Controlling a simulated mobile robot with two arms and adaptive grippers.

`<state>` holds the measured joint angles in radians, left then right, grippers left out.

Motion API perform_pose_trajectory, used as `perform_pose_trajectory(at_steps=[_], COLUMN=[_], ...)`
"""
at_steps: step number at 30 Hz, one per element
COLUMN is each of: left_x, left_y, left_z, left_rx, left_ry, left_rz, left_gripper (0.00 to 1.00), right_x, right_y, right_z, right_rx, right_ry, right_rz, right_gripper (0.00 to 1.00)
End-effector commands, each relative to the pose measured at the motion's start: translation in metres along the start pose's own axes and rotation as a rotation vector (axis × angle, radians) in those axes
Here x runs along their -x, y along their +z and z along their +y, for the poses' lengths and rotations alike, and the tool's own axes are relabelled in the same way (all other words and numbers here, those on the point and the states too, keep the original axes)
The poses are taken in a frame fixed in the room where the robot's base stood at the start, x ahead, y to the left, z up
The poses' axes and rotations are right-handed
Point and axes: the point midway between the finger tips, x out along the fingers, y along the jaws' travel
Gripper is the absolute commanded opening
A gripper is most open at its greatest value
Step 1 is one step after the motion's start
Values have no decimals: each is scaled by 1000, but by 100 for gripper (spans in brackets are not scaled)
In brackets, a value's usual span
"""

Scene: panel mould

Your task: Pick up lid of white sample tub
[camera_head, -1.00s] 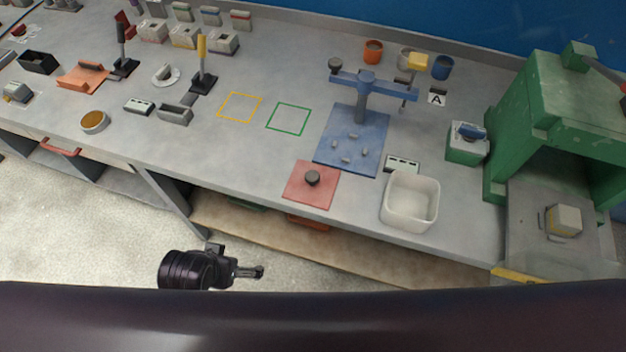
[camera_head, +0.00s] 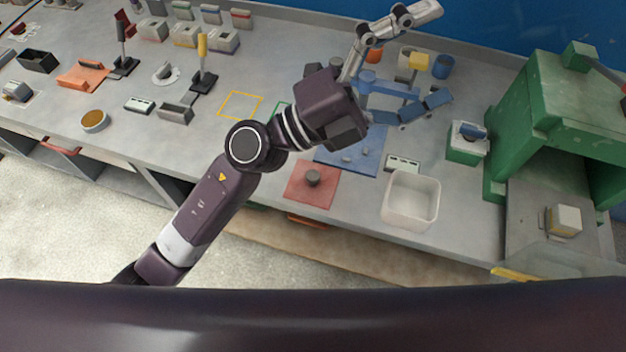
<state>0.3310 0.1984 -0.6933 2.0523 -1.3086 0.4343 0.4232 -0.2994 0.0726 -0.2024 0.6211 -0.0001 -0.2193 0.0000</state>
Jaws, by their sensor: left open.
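The white sample tub (camera_head: 410,222) stands open-topped near the front edge of the bench. No lid shows on the tub. My left gripper (camera_head: 438,54) is open and empty, its two fingers spread wide. In the picture it is up and to the right of the red plate, over the blue stand. My left arm hides part of the green outline. My right gripper is not in view.
The blue stand (camera_head: 375,163) with its cross arm is partly hidden behind my gripper. Cups, including a blue cup (camera_head: 442,67), stand behind. A green press-like frame (camera_head: 525,110) stands at the right. The yellow outline (camera_head: 240,105) encloses bare bench.

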Motion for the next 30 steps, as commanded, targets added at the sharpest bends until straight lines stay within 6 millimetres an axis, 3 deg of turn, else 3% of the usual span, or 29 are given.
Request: perform_pose_trajectory(at_steps=[1,3,6,8,9,12,15,19,24,30], left_x=[-8,-5,20,46,67,124,176,225,252,262], left_y=[-22,-49,-65,-61,-53,-18,24,68,92,95], left_z=[24,67,132,168,188,223,231,221,209,226], left_rx=[-68,-153,-269,-333,-374,-458,-519,-559,-573,-571], left_ry=[101,265,538,720,846,1162,1446,1716,1871,1885], left_rz=[117,273,462,552,600,677,694,667,634,632], left_gripper=[100,100,100,100,100,100,100,100,100,100], right_x=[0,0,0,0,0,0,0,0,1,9], right_y=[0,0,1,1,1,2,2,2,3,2], right_z=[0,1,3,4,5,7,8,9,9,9], right_rx=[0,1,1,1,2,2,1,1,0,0], right_ry=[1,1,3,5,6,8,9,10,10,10], right_rz=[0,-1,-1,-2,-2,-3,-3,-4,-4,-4], right_gripper=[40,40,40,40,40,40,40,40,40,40])
